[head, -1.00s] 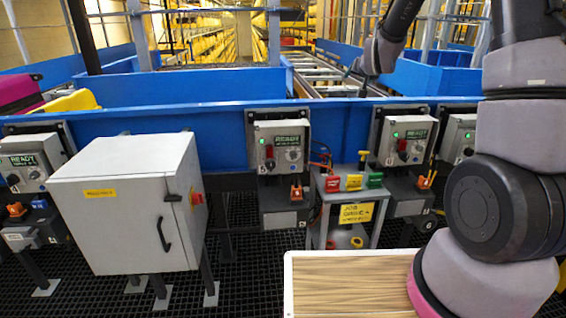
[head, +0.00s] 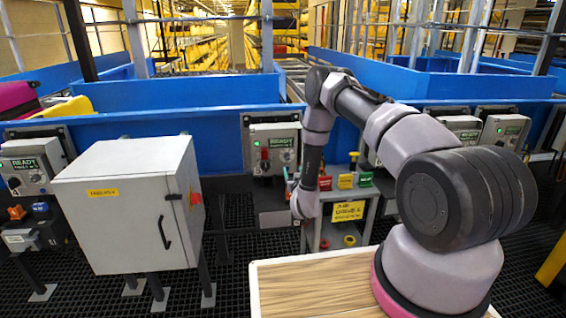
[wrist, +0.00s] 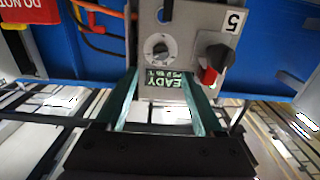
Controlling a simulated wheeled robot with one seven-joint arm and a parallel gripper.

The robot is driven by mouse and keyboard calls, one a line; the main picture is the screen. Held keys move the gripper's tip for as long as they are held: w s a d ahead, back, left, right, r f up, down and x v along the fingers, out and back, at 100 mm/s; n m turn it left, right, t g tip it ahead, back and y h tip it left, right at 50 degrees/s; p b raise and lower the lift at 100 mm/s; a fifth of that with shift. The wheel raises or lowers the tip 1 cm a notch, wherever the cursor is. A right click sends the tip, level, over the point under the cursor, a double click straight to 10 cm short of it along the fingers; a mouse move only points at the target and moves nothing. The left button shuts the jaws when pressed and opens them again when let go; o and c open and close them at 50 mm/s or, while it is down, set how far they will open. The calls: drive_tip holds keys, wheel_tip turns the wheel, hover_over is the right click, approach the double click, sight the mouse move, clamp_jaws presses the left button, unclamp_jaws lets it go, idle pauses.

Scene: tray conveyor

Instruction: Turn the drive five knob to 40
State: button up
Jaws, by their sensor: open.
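The drive five box (head: 275,148) is a grey panel with a green READY display on the blue conveyor side. Its round knob (head: 287,155) has a light dial plate. In the wrist view the box is upside down, with a "5" label (wrist: 234,21), the knob (wrist: 160,47) and a black and red switch (wrist: 216,62). My gripper (wrist: 160,82) is open and empty, its teal fingers spread with the READY display between them. The knob lies just beyond the fingertips, apparently untouched. In the head view, my gripper is small and partly hidden by my wrist. The knob's setting is too small to read.
A grey cabinet (head: 130,210) stands left of the drive five box. A stand with red, yellow and green blocks (head: 345,181) is close at its right, partly behind my arm. Orange and black cables (wrist: 98,25) hang beside the box. More drive boxes (head: 503,132) line the conveyor.

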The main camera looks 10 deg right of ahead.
sight(288, 159)
drive_tip(key=w, duration=1)
drive_tip(key=shift+w, duration=0.35)
drive_tip(key=shift+c, duration=0.3)
clamp_jaws()
